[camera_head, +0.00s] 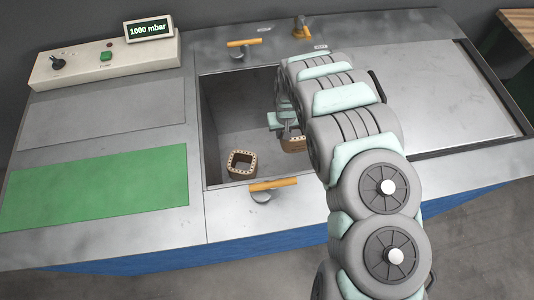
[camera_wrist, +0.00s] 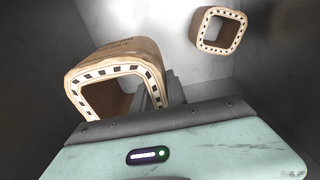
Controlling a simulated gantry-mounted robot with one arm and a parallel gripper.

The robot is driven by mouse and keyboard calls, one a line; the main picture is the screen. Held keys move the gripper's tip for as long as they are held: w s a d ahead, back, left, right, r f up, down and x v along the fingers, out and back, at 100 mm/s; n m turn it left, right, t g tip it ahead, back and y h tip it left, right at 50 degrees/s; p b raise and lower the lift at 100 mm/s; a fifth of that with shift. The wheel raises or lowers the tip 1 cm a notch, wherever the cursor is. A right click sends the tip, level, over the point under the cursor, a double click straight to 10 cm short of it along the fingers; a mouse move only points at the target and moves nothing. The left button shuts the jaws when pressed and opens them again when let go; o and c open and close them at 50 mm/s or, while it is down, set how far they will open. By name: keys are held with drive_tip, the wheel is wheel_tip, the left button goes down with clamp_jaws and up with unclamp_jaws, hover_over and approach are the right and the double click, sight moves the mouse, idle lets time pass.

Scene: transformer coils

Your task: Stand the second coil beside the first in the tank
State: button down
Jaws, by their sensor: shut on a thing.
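The first coil (camera_head: 242,164), a square tan ring with a dotted rim, stands in the tank (camera_head: 232,110) near its front left corner. It also shows in the wrist view (camera_wrist: 219,31) at upper right, apart from the held coil. My gripper (camera_head: 288,132) is inside the tank opening, to the right of the first coil, and is shut on the second coil (camera_head: 294,146). In the wrist view the second coil (camera_wrist: 72,80) is large at the left, with its open end facing the camera. My arm hides part of it in the head view. I cannot tell whether it touches the tank floor.
Orange-handled clamps sit at the tank's front edge (camera_head: 273,184) and back edge (camera_head: 243,43). A green mat (camera_head: 95,190) and a control box reading 1000 mbar (camera_head: 105,58) are at left. A grey lid panel (camera_head: 440,95) lies at right. Tank floor behind the first coil is clear.

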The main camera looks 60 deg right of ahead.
drive_tip(key=shift+s+d+f+b, duration=0.15)
drive_tip(key=shift+f+b, duration=1.7)
drive_tip(key=shift+f, duration=1.6)
drive_tip(key=shift+s+a+f+b, duration=0.15)
drive_tip(key=shift+f+b, duration=1.7)
drive_tip(key=shift+f, duration=1.65)
drive_tip(key=shift+s+d+f+b, duration=0.15)
drive_tip(key=shift+f+b, duration=1.7)
drive_tip(key=shift+f, duration=1.6)
drive_tip(key=shift+r, duration=0.1)
drive_tip(key=shift+w, duration=0.1)
drive_tip(key=c, duration=1.8)
unclamp_jaws()
drive_tip(key=o, duration=0.5)
